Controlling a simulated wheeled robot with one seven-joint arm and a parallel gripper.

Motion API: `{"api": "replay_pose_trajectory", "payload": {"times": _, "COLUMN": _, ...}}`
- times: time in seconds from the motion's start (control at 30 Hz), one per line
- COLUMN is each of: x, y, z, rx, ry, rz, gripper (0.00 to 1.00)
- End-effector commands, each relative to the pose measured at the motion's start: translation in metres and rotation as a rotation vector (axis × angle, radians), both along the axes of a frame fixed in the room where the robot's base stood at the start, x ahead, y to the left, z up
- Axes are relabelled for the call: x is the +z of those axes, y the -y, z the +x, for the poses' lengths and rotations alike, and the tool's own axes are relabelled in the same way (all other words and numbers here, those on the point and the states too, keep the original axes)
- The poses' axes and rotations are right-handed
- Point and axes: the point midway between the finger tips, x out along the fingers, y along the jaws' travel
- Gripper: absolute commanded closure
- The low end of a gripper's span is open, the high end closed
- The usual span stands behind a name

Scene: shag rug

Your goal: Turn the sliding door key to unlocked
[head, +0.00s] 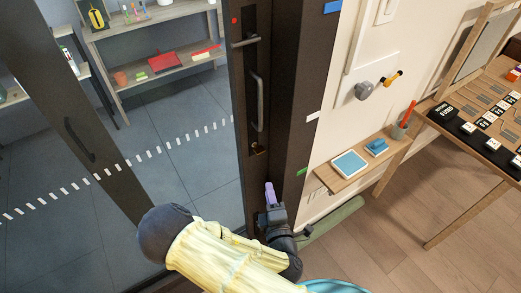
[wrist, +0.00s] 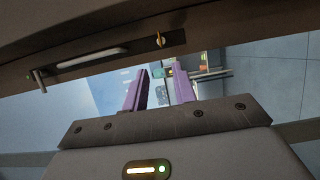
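The dark sliding door frame (head: 248,180) stands upright in the middle of the head view. A small brass key (head: 257,149) sits low on it, below the vertical pull handle (head: 257,100). In the wrist view the gold key (wrist: 159,41) shows on the dark frame, beyond my fingertips. My gripper (head: 270,186) has purple fingers and is below the key in the head view, close to the frame. In the wrist view my gripper (wrist: 160,76) has its two fingers apart with nothing held between them. The key is apart from the fingers. Its exact turn is too small to tell.
A lever handle (head: 245,41) is higher on the frame. To the right are a wall shelf (head: 328,178) with a blue tablet, wall knobs (head: 364,90) and a wooden table (head: 455,100). Behind the glass stands a grey shelf unit (head: 150,85). A green roll (head: 335,218) lies on the floor.

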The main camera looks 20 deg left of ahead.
Motion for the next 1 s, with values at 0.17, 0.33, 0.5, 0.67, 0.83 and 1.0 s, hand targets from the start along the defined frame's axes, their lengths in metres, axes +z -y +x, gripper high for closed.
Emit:
{"api": "replay_pose_trajectory", "payload": {"times": 0.17, "x": -0.004, "y": -0.004, "z": 0.005, "rx": 0.000, "ry": 0.001, "rz": 0.003, "gripper": 0.73}}
{"api": "replay_pose_trajectory", "payload": {"times": 0.33, "x": -0.006, "y": -0.009, "z": 0.014, "rx": 0.001, "ry": 0.000, "rz": 0.005, "gripper": 0.73}}
{"api": "replay_pose_trajectory", "payload": {"times": 0.5, "x": -0.005, "y": -0.012, "z": 0.022, "rx": 0.000, "ry": 0.000, "rz": 0.005, "gripper": 0.73}}
{"api": "replay_pose_trajectory", "payload": {"times": 0.67, "x": 0.001, "y": -0.021, "z": 0.041, "rx": -0.001, "ry": 0.000, "rz": 0.004, "gripper": 0.73}}
{"api": "replay_pose_trajectory", "payload": {"times": 0.83, "x": 0.001, "y": -0.034, "z": 0.068, "rx": 0.000, "ry": 0.000, "rz": 0.002, "gripper": 0.73}}
{"api": "replay_pose_trajectory", "payload": {"times": 1.0, "x": 0.001, "y": -0.048, "z": 0.095, "rx": 0.000, "ry": 0.000, "rz": 0.002, "gripper": 0.73}}
